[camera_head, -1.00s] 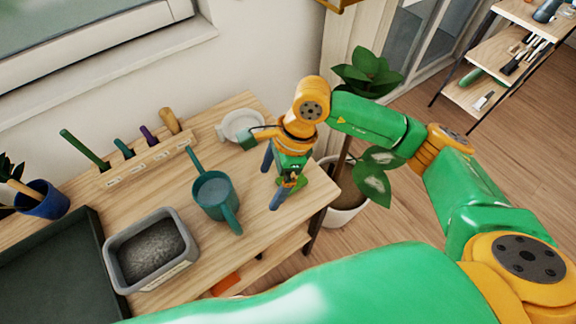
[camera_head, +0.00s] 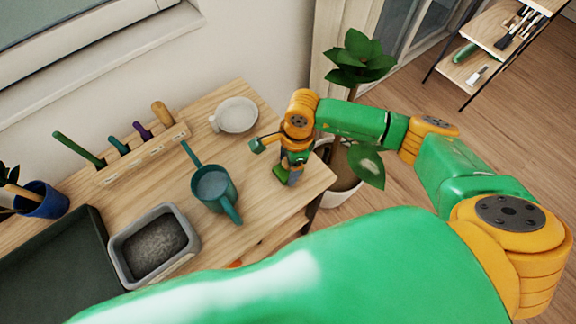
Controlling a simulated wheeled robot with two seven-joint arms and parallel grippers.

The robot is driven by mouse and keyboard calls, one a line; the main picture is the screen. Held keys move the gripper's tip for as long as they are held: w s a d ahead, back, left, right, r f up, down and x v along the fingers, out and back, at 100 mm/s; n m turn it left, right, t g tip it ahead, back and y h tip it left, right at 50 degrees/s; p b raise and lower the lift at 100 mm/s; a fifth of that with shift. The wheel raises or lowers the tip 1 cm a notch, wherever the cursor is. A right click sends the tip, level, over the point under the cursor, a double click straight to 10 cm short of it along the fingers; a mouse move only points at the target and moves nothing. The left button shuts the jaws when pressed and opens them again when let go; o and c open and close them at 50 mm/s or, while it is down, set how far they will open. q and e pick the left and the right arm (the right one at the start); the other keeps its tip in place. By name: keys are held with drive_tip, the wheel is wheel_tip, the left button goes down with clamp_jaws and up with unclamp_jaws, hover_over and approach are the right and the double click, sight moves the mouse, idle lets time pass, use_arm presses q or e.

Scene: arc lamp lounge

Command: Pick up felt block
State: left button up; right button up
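My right gripper (camera_head: 290,174) points down at the right end of the wooden table (camera_head: 262,205), low over its top. Its fingers are small and partly hidden by the wrist, so I cannot tell whether they are open or shut. A small green piece shows at the fingers; I cannot tell whether it is the felt block or part of the gripper. No other thing is clearly the felt block. My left gripper is not in view.
Further left are a grey tub (camera_head: 191,241), a dark tray (camera_head: 97,225), a tool rack (camera_head: 150,150) and a blue pot (camera_head: 45,205). A potted plant (camera_head: 360,60) stands behind the arm.

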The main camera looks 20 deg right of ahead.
drive_tip(key=c, duration=0.8)
drive_tip(key=shift+o, duration=0.2)
wheel_tip(320, 180, up, 3)
drive_tip(key=shift+f, duration=0.15)
drive_tip(key=s+a+r+b, duration=0.2)
drive_tip(key=s+a+r, duration=0.2)
drive_tip(key=s+r, duration=0.6)
drive_tip(key=s, duration=0.3)
drive_tip(key=shift+s+r+b, duration=0.2)
drive_tip(key=shift+s+b, duration=0.05)
drive_tip(key=shift+b, duration=0.1)
